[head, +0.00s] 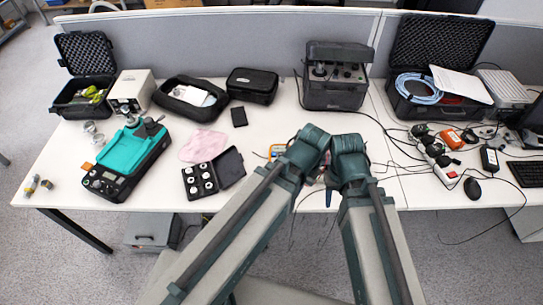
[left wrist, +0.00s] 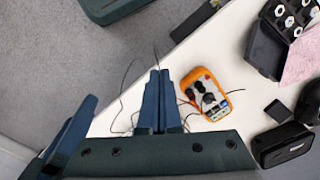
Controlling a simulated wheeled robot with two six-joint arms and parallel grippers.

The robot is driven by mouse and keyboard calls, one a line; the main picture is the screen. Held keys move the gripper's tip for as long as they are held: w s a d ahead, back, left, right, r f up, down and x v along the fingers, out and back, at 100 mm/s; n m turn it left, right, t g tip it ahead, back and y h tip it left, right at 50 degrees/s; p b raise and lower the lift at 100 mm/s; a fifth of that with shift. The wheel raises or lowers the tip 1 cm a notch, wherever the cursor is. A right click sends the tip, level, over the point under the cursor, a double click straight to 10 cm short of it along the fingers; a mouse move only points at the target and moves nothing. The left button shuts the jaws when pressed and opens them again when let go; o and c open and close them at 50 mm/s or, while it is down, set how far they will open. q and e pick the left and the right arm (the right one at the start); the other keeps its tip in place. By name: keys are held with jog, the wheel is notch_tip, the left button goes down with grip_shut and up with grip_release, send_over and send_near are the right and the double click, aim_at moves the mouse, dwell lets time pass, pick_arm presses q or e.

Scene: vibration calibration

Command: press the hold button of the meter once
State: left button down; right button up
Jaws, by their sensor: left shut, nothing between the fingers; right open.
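The meter (left wrist: 207,95) is an orange-framed handheld unit with a dark dial and small buttons, lying on the white table in the left wrist view. In the head view only an orange part of the meter (head: 277,151) shows, beside my left arm. My left gripper (left wrist: 159,76) is shut and empty, its blue fingertips to the left of the meter in the left wrist view and apart from it. In the head view it is mostly hidden by my arms. My right gripper (head: 330,188) is open near the table's front edge, partly hidden by its arm. The hold button cannot be made out.
A black case with round weights (head: 200,180) and a pink cloth (head: 203,146) lie left of the meter. A teal-topped device (head: 130,150) stands farther left. A dark instrument box (head: 336,85) stands behind. Cables and a power strip (head: 440,165) lie to the right.

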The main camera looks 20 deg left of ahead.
pick_arm(q)
jog(key=w+a+f+n+t+y+b, duration=0.1)
jog(key=w+a+f+b, duration=0.15)
jog(key=w, duration=0.25)
jog(key=w+a+f+n+t+y+b, duration=0.1)
jog(key=w+a+f+b, duration=0.15)
jog(key=w, duration=0.25)
jog(key=n+t+y+b, duration=0.3)
jog(key=t+y+b, duration=0.1)
jog(key=b, duration=0.2)
send_over(274, 154)
jog(key=shift+s+d+r, duration=0.35)
jog(key=shift+s+r, duration=0.05)
jog(key=shift+s, duration=0.1)
jog(key=shift+f, duration=0.15)
notch_tip(274, 154, down, 9)
jog(key=b, duration=0.8)
jog(key=shift+b, duration=0.35)
jog(key=shift+f+b, duration=0.25)
jog(key=shift+b, duration=0.15)
